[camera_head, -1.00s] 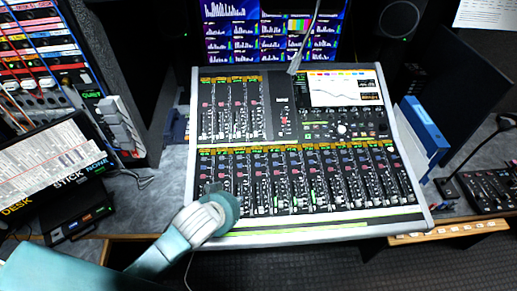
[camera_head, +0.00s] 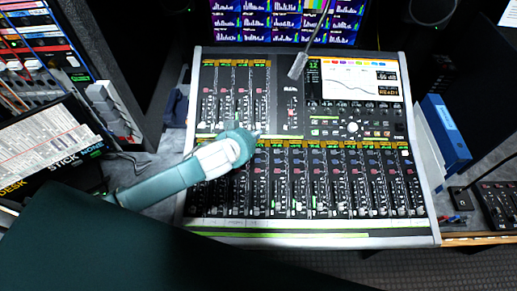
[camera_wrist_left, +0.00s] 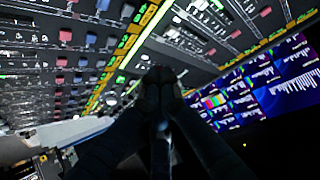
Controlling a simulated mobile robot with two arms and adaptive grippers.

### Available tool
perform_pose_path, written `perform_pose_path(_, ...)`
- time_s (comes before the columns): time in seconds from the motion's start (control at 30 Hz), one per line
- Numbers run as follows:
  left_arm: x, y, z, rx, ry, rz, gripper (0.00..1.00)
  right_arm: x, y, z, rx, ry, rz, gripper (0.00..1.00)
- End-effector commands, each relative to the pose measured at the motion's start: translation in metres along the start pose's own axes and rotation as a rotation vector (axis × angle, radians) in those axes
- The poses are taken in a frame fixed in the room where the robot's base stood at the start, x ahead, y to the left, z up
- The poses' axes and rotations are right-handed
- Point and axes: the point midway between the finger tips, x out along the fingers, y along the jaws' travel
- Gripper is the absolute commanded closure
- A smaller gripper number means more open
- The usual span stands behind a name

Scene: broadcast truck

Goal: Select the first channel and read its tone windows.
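The mixing console (camera_head: 310,235) lies in the middle of the head view, with a short upper bank of channel strips (camera_head: 233,95) and a long lower bank (camera_head: 330,185). Its screen (camera_head: 350,82) shows a curve, a green "12" at its left and a yellow word like "READY" at its right; smaller text is too small to read. My left gripper (camera_head: 258,133) is over the strip between the two banks, left of centre. In the left wrist view its dark fingers (camera_wrist_left: 160,85) come together, seemingly empty, close to the console face. Its wrist hides part of the lower-left strips. My right gripper is out of view.
A grey gooseneck head (camera_head: 298,66) hangs over the console left of the screen. A monitor wall (camera_head: 285,22) stands behind. Patch gear (camera_head: 45,60) and a label sheet (camera_head: 40,145) are at left, a blue binder (camera_head: 447,132) and a small mixer (camera_head: 498,200) at right.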

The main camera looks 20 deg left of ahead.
Motion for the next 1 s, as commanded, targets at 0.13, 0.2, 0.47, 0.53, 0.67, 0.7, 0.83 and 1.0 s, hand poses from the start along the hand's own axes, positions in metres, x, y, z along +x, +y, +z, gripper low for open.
perform_pose_path(0.13,0.002,0.000,0.002,0.000,0.000,0.000,1.00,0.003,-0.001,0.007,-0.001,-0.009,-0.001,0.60)
perform_pose_path(0.2,0.004,0.000,0.004,0.000,0.000,0.000,1.00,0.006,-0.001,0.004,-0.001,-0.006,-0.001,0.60)
perform_pose_path(0.47,0.022,0.000,0.023,0.002,0.001,-0.001,1.00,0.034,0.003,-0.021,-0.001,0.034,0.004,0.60)
perform_pose_path(0.53,0.029,0.000,0.031,0.002,0.000,-0.001,1.00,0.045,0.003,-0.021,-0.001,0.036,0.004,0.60)
perform_pose_path(0.67,0.042,0.000,0.044,0.001,0.000,-0.001,1.00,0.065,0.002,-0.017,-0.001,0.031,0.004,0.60)
perform_pose_path(0.7,0.046,0.000,0.048,0.001,0.000,-0.001,1.00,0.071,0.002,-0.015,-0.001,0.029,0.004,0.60)
perform_pose_path(0.83,0.055,0.000,0.058,-0.002,-0.001,-0.001,1.00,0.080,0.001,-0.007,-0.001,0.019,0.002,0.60)
perform_pose_path(1.0,0.061,0.000,0.063,-0.001,0.000,-0.001,1.00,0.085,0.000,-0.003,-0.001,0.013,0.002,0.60)
